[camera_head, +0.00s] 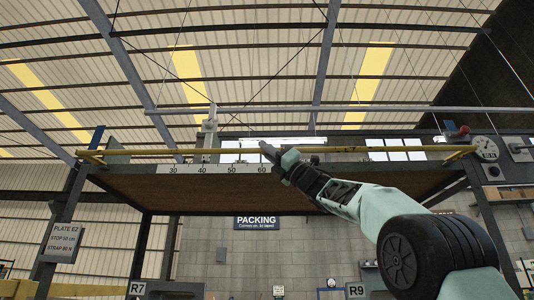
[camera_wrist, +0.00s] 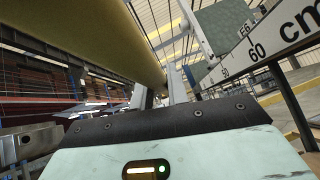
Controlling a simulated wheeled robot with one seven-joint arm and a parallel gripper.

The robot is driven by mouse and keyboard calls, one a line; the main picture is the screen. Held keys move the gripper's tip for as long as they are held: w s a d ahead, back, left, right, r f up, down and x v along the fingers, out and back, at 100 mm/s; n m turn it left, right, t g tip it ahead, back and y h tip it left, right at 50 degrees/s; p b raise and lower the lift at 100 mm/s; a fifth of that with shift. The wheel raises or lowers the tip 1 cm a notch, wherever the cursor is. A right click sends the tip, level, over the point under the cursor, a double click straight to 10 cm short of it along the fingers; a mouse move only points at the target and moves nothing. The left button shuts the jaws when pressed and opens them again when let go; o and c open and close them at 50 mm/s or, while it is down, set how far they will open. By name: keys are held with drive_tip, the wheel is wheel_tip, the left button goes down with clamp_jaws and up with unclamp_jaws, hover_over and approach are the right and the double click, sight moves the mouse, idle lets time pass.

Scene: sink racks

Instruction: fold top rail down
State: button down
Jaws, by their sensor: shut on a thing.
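A long yellow rail (camera_head: 375,149) runs level across the front of a raised brown shelf (camera_head: 215,190), with end brackets at both sides. My gripper (camera_head: 268,150) reaches up from the lower right and meets the rail near the middle, by the 60 mark. In the wrist view, the rail (camera_wrist: 105,40) fills the upper left, and my gripper's two fingers (camera_wrist: 159,88) are at it. The gripper is shut on the rail. The exact contact is partly hidden.
A white scale strip (camera_head: 215,168) marked in cm lies along the shelf's front edge. A pale bar (camera_head: 400,109) spans above. A dial gauge (camera_head: 486,148) and red knob (camera_head: 464,130) are at the right post. A plate sign (camera_head: 63,242) hangs at the left post.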

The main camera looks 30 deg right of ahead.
idle(0.4)
drive_tip(key=c, duration=1.4)
unclamp_jaws()
drive_tip(key=shift+o, duration=0.2)
drive_tip(key=b+v, duration=0.4)
drive_tip(key=v, duration=1.3)
drive_tip(key=shift+s, duration=0.2)
drive_tip(key=shift+d+f, duration=0.1)
